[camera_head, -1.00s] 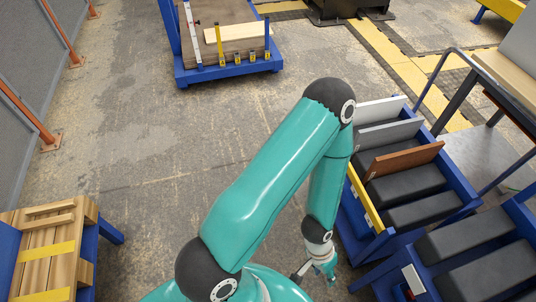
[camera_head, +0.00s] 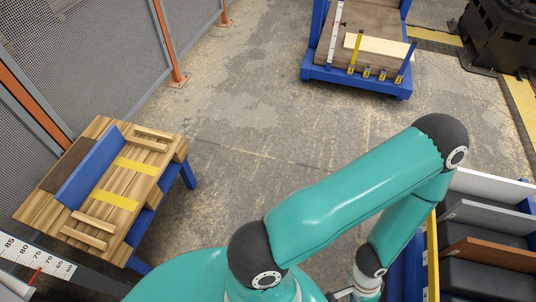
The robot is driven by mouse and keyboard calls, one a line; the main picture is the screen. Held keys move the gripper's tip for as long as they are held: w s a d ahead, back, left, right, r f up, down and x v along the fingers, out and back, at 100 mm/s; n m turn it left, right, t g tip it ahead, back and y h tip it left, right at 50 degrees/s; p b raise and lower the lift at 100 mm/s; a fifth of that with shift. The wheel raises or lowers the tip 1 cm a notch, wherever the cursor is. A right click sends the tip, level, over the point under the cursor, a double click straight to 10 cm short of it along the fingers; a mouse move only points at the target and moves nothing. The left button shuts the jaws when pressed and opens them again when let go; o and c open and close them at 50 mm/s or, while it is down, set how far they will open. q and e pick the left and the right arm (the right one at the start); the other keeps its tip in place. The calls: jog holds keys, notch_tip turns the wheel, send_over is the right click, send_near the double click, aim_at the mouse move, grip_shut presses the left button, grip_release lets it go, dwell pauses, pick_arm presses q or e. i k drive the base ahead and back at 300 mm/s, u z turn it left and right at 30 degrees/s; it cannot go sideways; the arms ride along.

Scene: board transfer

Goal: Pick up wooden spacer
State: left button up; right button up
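Wooden bars that look like spacers lie on the slatted wooden table at the left. One pair is near its far end, with a bar at the back (camera_head: 153,132) and another just in front (camera_head: 149,144). A second pair is near its front end, with an upper bar (camera_head: 93,222) and a lower bar (camera_head: 83,237). I cannot tell which one the task means. My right gripper (camera_head: 343,294) is at the bottom edge, well right of the table and mostly cut off, so its opening is unclear. My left gripper is out of view.
The table (camera_head: 40,208) carries a blue upright divider (camera_head: 93,166) and two yellow strips. A mesh fence stands behind it. A blue cart (camera_head: 355,84) with boards is at the back. A rack (camera_head: 432,262) of panels is at the right. The middle floor is clear.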

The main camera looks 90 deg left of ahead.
aim_at(109, 228)
jog(key=z, duration=0.1)
jog(key=i, duration=0.35)
jog(key=u, duration=1.85)
jog(key=i, duration=0.2)
jog(key=u, duration=1.8)
jog(key=i, duration=0.3)
jog(key=u, duration=1.4)
jog(key=i, duration=0.6)
jog(key=z, duration=0.25)
jog(key=k, duration=0.55)
jog(key=u, duration=0.2)
